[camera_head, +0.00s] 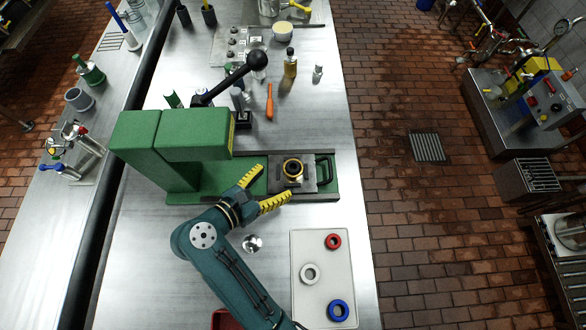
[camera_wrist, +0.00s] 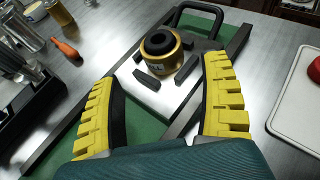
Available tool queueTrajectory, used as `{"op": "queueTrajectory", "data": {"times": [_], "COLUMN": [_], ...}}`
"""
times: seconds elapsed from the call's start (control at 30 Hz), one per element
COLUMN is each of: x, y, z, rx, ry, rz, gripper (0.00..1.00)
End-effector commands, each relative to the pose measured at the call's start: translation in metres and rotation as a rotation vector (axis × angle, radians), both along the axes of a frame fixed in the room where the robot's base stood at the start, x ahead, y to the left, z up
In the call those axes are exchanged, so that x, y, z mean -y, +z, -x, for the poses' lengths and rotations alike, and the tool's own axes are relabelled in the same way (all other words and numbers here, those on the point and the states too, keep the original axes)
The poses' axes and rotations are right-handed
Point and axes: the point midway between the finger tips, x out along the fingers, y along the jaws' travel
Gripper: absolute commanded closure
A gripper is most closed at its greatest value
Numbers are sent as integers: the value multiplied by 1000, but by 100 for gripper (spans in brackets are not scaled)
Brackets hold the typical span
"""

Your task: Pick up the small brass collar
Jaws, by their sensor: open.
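The small brass collar (camera_head: 293,168) stands upright on a grey metal plate (camera_head: 309,184) on the green press base. It has a black ring in its top, and it also shows in the wrist view (camera_wrist: 163,62) with small dark blocks at its foot. My gripper (camera_head: 275,183) is open and empty, its yellow ribbed fingers to the lower left of the collar. In the wrist view my gripper (camera_wrist: 161,66) has its fingers spread either side, with the collar ahead between their tips, apart from both. Nothing hides the collar.
The green press (camera_head: 170,140) with a black ball lever (camera_head: 257,61) rises left of my gripper. A white tray (camera_head: 322,268) holds red, white and blue rings. A shiny round piece (camera_head: 252,243) lies near my arm.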

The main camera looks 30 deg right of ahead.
Motion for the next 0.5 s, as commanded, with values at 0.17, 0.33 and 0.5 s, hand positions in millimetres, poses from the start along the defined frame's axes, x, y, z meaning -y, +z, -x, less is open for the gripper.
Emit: {"op": "queueTrajectory", "data": {"times": [0.17,0.33,0.5], "x": [19,45,64], "y": [-7,-10,-18], "z": [-7,-17,-24], "rx": [2,-1,0], "ry": [-1,-4,0], "rz": [-1,-1,0], "gripper": [21,21,21]}}
